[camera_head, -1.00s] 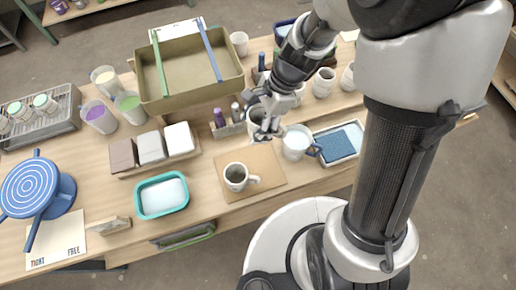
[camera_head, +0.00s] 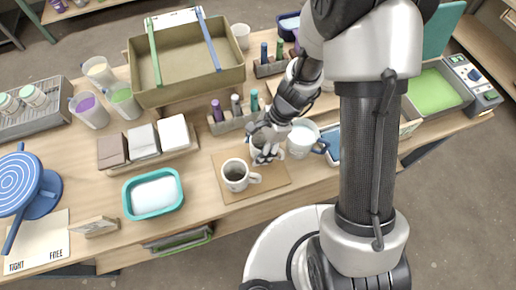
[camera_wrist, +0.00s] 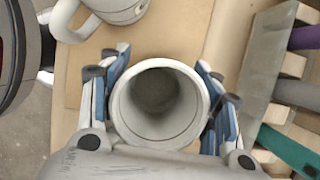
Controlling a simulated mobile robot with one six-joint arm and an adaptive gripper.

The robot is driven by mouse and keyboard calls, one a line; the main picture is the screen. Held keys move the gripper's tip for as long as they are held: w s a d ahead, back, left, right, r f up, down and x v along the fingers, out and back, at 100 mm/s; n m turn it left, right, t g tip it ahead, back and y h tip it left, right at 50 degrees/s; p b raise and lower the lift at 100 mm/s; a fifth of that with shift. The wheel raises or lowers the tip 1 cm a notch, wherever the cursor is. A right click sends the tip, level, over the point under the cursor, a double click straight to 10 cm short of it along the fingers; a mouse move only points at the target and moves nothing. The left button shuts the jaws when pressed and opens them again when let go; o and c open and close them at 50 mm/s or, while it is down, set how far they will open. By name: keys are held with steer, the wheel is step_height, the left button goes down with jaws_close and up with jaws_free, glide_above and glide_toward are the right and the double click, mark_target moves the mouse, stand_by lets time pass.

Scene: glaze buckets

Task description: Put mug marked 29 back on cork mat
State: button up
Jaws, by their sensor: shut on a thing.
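My gripper (camera_head: 266,153) is shut on a pale grey mug (camera_wrist: 115,104), with a finger on each side of it. The mug is upright and looks empty, and it also shows in the head view (camera_head: 258,143). It is at the back right part of the cork mat (camera_head: 270,186); I cannot tell whether it touches the mat. A second pale mug (camera_head: 236,175) stands on the mat to the left, and it shows at the top of the wrist view (camera_wrist: 122,8). No number can be read on either mug.
A white pitcher with a blue handle (camera_head: 301,141) stands close to the right of the held mug. A rack with small bottles (camera_head: 228,123) is behind the mat. A teal tub (camera_head: 153,195) is to the left. The mat's front right part is clear.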

steer(key=shift+r, duration=0.1)
steer(key=shift+f, duration=0.2)
steer(key=o, duration=1.3)
steer(key=shift+r, duration=0.1)
